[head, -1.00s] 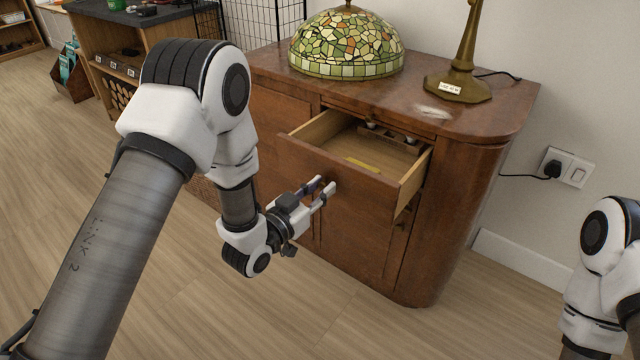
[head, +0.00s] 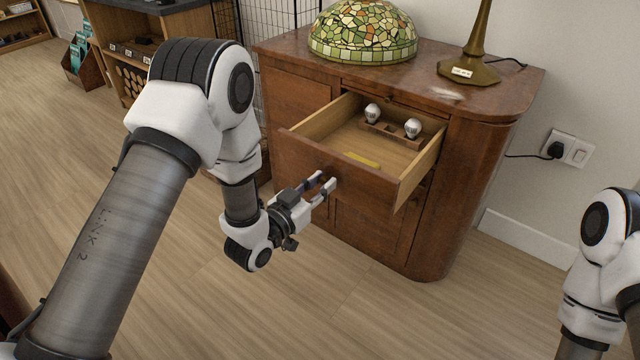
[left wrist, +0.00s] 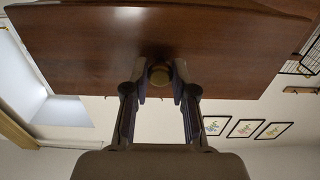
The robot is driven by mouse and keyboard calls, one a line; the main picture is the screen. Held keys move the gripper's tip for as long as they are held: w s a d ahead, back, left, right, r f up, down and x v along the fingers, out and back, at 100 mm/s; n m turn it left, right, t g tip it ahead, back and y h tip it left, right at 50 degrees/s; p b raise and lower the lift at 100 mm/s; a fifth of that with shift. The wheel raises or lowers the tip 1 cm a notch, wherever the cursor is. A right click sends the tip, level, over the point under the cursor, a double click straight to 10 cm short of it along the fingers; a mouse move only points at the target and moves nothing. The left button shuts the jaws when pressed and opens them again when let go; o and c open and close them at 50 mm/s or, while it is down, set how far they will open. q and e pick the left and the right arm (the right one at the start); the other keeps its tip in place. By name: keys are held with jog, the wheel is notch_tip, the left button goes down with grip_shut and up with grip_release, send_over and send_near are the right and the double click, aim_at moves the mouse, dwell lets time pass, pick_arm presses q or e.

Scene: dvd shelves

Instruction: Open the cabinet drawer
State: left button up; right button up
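The wooden cabinet (head: 453,190) stands ahead with its top drawer (head: 345,170) pulled well out, the inside showing. My left gripper (head: 325,183) is at the drawer's front face. In the left wrist view its two fingers sit on either side of the round knob (left wrist: 160,74), seemingly touching it, with the drawer front (left wrist: 80,50) behind. The knob is mostly hidden by the fingers in the head view. My right arm shows at the right edge; its gripper is out of view.
Two light bulbs (head: 412,127) in a wooden holder and a yellow strip (head: 362,160) lie in the drawer. A stained-glass lamp shade (head: 362,38) and a brass lamp base (head: 467,68) stand on top. The floor in front is clear.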

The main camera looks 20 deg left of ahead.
pick_arm(q)
jog(key=shift+o, duration=1.4)
jog(key=v, duration=1.2)
